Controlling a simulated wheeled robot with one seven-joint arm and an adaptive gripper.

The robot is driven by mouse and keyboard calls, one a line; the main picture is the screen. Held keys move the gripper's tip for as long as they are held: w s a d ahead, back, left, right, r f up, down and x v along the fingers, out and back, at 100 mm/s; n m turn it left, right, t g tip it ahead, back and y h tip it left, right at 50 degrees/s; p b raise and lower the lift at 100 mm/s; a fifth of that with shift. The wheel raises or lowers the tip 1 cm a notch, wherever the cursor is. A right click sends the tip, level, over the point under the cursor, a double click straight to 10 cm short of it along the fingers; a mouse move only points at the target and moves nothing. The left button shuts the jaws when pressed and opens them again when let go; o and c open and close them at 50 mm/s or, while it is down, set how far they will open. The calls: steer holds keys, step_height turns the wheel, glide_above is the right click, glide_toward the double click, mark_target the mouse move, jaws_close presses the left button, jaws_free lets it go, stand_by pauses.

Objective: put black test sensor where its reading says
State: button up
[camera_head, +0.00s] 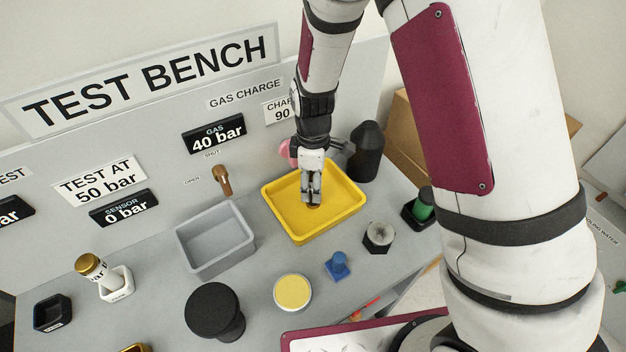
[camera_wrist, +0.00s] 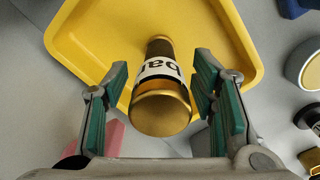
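My gripper (camera_head: 313,203) points down into the yellow tray (camera_head: 345,222). In the wrist view its green-padded fingers (camera_wrist: 164,105) are spread, one on each side of a gold-ended cylinder (camera_wrist: 160,112), with a gap on both sides. The cylinder has a white label with part of "bar"; its number is hidden. It stands or leans in the yellow tray; most of it is hidden in the head view. I cannot tell whether it is the black test sensor. The sensor display (camera_head: 125,208) reads 0 bar, and the gas display (camera_head: 213,134) reads 40 bar.
A grey tray (camera_head: 215,262) is empty. A brown lever (camera_head: 222,180), a black round knob (camera_head: 215,308), a yellow-topped disc (camera_head: 293,292) and a dark bottle shape (camera_head: 366,150) stand around.

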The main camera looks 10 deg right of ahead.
step_height(320, 180, up, 11)
steer(key=shift+w+b, duration=0.1)
steer(key=shift+b, duration=0.6)
steer(key=shift+r, duration=0.75)
steer(key=s+d+r+m+t, duration=0.2)
steer(key=s+d+r+m, duration=0.4)
steer(key=s+r, duration=0.3)
steer(key=s+d+r+m+t, duration=0.3)
steer(key=s+d+r+m, duration=0.3)
steer(key=s+r+m, duration=0.3)
steer(key=shift+s+d+t, duration=0.3)
steer(key=shift+s, duration=0.05)
